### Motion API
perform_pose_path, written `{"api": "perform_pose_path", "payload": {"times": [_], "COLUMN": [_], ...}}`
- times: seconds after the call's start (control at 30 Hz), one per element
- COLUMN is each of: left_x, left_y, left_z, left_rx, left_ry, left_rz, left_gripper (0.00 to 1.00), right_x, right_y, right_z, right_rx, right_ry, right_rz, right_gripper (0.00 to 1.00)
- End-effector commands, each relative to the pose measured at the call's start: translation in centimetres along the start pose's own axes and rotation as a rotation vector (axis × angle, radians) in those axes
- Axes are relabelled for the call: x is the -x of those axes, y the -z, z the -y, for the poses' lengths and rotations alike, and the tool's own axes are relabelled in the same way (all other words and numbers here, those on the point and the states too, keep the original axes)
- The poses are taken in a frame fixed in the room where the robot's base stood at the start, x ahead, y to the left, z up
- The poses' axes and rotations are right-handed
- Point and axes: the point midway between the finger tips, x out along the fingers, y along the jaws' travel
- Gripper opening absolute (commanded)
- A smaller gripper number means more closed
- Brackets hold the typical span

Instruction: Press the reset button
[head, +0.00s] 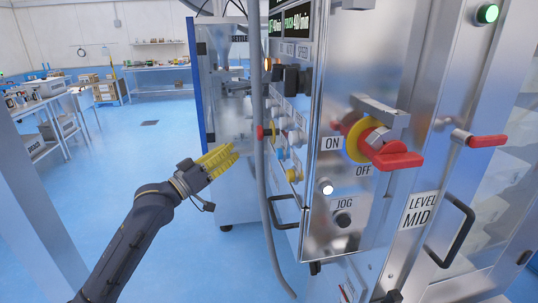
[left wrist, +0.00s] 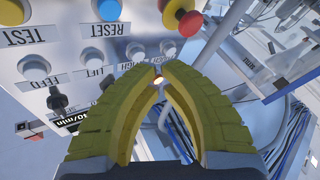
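The reset button is a round blue button (left wrist: 108,9) with a RESET label beside it, at the top of the left wrist view, partly cut off by the edge. In the head view, the narrow side of the machine carries a small blue button (head: 281,154). My left gripper (head: 232,154) has yellow ribbed fingers and points at that panel from the left, with a gap before it. In the left wrist view its fingertips (left wrist: 161,70) come together with nothing held, apart from the reset button. My right gripper is not in view.
White buttons sit close by. A grey hose (head: 260,120) hangs beside the panel. A red ON/OFF handle (head: 390,158) is on the machine's front. Open floor lies left.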

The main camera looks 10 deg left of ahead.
Motion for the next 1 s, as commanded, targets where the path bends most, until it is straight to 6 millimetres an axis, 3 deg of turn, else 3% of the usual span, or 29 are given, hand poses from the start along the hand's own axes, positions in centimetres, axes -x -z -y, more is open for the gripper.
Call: {"api": "perform_pose_path", "payload": {"times": [0.63,1.0], "left_x": [-0.3,-3.2], "left_y": [-0.5,-2.0], "left_z": [0.1,-1.5], "left_rx": [0.046,0.047], "left_ry": [0.006,0.005], "left_rz": [0.01,0.009], "left_gripper": [0.0,0.0], "right_x": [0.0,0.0], "right_y": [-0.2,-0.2], "right_z": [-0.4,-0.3], "right_rx": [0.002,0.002], "right_ry": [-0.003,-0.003], "right_rz": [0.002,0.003], "right_gripper": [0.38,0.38]}}
